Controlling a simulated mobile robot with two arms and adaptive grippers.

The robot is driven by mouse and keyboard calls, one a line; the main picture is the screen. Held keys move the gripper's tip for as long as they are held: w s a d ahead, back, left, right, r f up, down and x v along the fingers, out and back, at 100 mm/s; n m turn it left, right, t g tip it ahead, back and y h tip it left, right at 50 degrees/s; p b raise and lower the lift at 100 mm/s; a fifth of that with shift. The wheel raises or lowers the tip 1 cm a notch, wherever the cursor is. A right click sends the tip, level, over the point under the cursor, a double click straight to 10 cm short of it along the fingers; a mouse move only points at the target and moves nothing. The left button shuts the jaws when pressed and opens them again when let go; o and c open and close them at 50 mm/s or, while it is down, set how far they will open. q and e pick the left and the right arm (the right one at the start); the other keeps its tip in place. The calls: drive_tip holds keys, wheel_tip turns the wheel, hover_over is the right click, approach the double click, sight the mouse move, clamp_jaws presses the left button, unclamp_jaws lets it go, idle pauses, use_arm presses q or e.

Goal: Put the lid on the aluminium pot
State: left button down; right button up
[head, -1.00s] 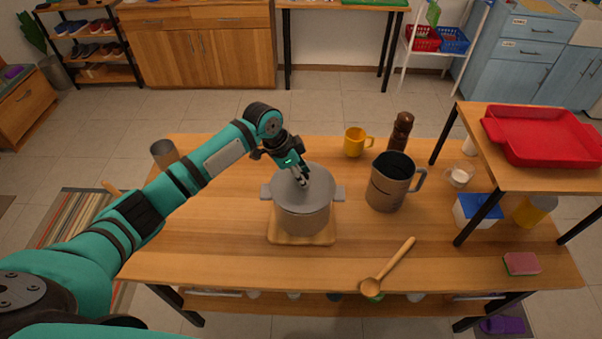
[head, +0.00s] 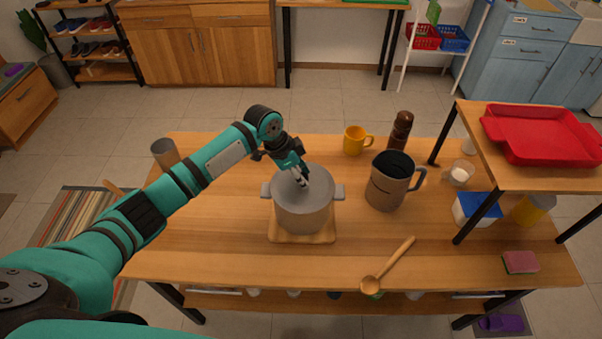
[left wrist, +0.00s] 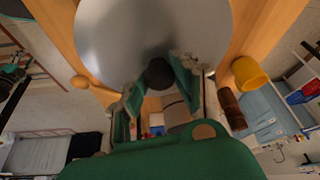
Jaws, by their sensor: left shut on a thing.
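The aluminium pot (head: 303,216) stands on a wooden board (head: 302,239) in the middle of the table. The grey lid (head: 288,182) lies over the pot's mouth; from here I cannot tell whether it is fully seated. My left gripper (head: 301,181) is above the pot, shut on the lid's knob. In the left wrist view the dark knob (left wrist: 159,74) is between the fingers and the lid's grey disc (left wrist: 120,35) fills the upper middle. My right gripper is not in view.
A metal jug (head: 386,187) stands close to the pot's right. A yellow mug (head: 355,141) and a brown pepper mill (head: 401,131) are behind it. A wooden spoon (head: 390,264) lies at the front right. A raised shelf with a red tray (head: 540,152) stands at the right.

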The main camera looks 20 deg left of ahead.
use_arm(q)
drive_tip(key=c, duration=0.9)
unclamp_jaws()
drive_tip(key=shift+o, duration=0.3)
drive_tip(key=o, duration=0.4)
drive_tip(key=shift+r+p, duration=0.45)
wheel_tip(320, 180, up, 6)
drive_tip(key=p, duration=0.6)
drive_tip(key=shift+r, duration=0.1)
